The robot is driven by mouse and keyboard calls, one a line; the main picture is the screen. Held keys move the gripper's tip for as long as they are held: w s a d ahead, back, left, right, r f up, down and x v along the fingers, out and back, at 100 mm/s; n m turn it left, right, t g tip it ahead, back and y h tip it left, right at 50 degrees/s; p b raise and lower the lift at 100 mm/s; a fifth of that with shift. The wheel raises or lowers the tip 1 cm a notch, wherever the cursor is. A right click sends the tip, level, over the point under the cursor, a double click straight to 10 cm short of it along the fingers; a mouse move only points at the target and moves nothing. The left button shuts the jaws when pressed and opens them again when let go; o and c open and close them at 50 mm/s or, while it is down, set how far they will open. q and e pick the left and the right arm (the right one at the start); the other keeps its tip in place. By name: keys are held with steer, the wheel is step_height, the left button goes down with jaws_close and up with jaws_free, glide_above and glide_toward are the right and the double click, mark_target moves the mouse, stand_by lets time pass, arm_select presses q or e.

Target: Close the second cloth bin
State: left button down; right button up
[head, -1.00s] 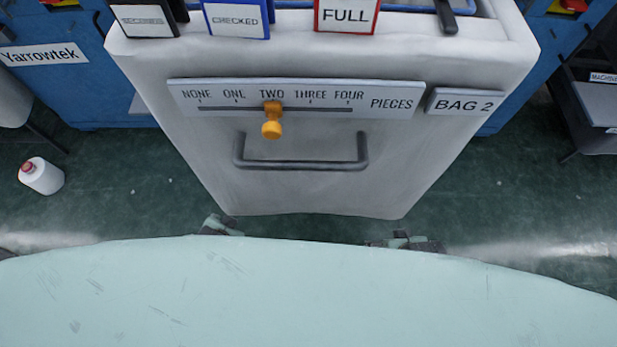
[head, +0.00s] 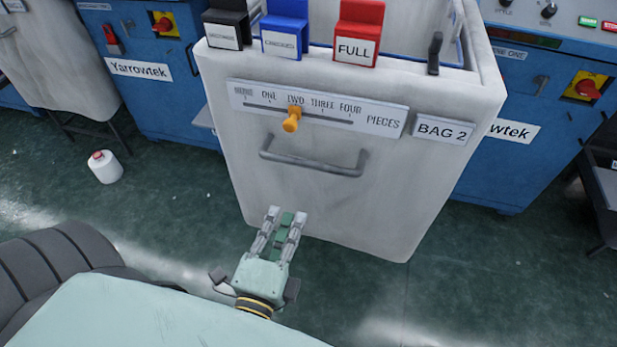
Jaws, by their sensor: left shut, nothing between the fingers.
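The white cloth bin (head: 315,205) with the label BAG 2 (head: 443,130) stands in front of me. Its top shows open, with a blue inner edge (head: 400,57) in part; the inside is mostly hidden. Its front has a grey bar handle (head: 312,166) and a PIECES scale (head: 375,117) with an orange knob (head: 292,118) near TWO. Black (head: 226,32), blue (head: 284,36) and red (head: 357,42) tabs stand along the front rim; the red one reads FULL. My left gripper (head: 287,214) is shut and empty, below the handle, in front of the bin's lower part. My right gripper is out of view.
Blue machines with red-and-yellow switches (head: 586,88) stand behind on both sides. A white bottle (head: 105,168) with a red cap stands on the green floor at left. A dark stand (head: 600,190) is at the right edge. Floor right of the bin is clear.

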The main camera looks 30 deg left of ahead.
arm_select(q)
glide_toward(303, 174)
steer(key=w+r, duration=0.4)
steer(key=w, duration=0.2)
steer(key=shift+w+a+p, duration=0.3)
steer(key=shift+w+p, duration=0.15)
steer(key=shift+w, duration=0.05)
steer(key=shift+f, duration=0.1)
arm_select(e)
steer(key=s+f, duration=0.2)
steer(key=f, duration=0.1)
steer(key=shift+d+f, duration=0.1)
arm_select(q)
steer(key=shift+w, duration=0.1)
